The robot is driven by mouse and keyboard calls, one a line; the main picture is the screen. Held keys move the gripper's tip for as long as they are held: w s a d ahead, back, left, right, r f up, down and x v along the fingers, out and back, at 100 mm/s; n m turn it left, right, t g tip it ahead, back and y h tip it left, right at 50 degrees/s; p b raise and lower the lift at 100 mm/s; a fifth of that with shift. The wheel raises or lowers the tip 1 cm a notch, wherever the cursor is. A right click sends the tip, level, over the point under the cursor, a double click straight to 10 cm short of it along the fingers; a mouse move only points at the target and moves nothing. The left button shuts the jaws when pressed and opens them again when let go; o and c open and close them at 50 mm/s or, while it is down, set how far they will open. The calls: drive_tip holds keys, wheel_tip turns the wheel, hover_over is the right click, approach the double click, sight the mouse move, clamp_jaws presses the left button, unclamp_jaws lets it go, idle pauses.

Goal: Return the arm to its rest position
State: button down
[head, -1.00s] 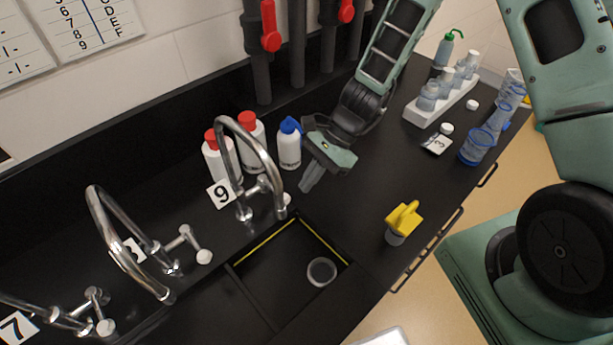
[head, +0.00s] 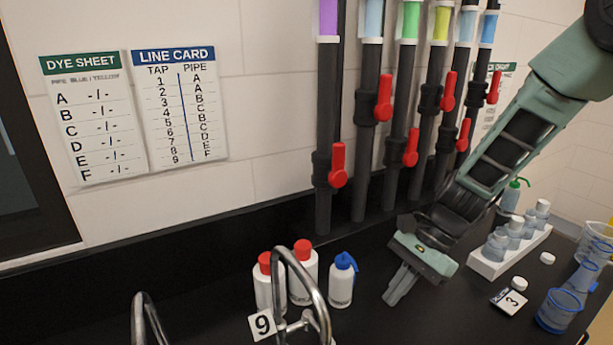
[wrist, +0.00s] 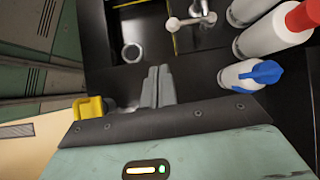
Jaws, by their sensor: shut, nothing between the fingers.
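My gripper (head: 399,286) points down over the black counter, to the right of the blue-capped bottle (head: 342,279). Its fingers are together and hold nothing. In the wrist view the closed fingers (wrist: 158,86) show above the gripper body, with the sink and a round pale ring (wrist: 132,53) beyond. My green arm rises from the gripper to the upper right in the head view, in front of the wall and pipes.
Two red-capped bottles (head: 303,270) stand behind the number 9 tap (head: 312,290). A white rack (head: 510,252) of bottles and blue-rimmed beakers (head: 558,309) stand at right. Red valve handles (head: 338,165) jut from the pipes. A yellow-topped item (wrist: 88,108) shows in the wrist view.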

drive_tip(key=s+a+r+n+t+h+b, duration=0.1)
drive_tip(key=s+a+r+n+h+b, duration=0.1)
drive_tip(key=s+n, duration=0.7)
drive_tip(key=s+a+r+n+t+h+b, duration=0.1)
drive_tip(key=s+a+r+n+h+b, duration=0.1)
drive_tip(key=s+n, duration=0.7)
drive_tip(key=shift+s+a+n+t+h+b, duration=0.4)
drive_tip(key=shift+a+n+h+b, duration=0.1)
drive_tip(key=shift+a+n+h, duration=0.65)
